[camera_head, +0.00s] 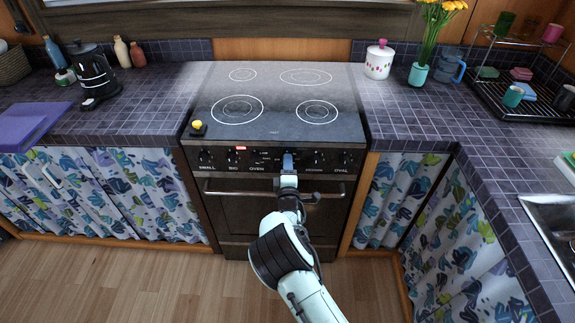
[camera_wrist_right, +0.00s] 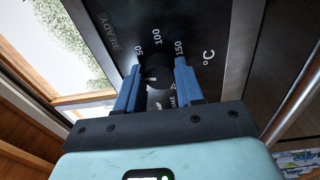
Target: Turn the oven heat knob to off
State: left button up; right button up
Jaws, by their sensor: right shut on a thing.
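The oven (camera_head: 273,217) is a dark stove with a control panel of several black knobs under its glass top. My right gripper (camera_head: 288,162) reaches the middle of that panel. In the right wrist view the black heat knob (camera_wrist_right: 155,77) sits between the two blue fingers of my right gripper (camera_wrist_right: 159,70), which is shut on it. A white mark shows on the knob. The dial around it reads 50, 100 and 150 with a °C sign. In the head view the gripper hides this knob. My left gripper is not in view.
The oven handle bar (camera_head: 226,192) runs just below the panel. A small yellow-topped item (camera_head: 197,127) stands on the stove's front left corner. A kettle (camera_head: 95,75) and a white jar (camera_head: 379,60) are on the counters. The wooden floor (camera_head: 130,280) at front left is clear.

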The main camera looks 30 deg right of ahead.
jog(key=shift+n, duration=1.6)
jog(key=o, duration=1)
jog(key=shift+o, duration=0.2)
jog(key=v, duration=1.3)
jog(key=shift+s+p, duration=0.25)
jog(key=shift+p, duration=0.1)
jog(key=shift+r, duration=0.15)
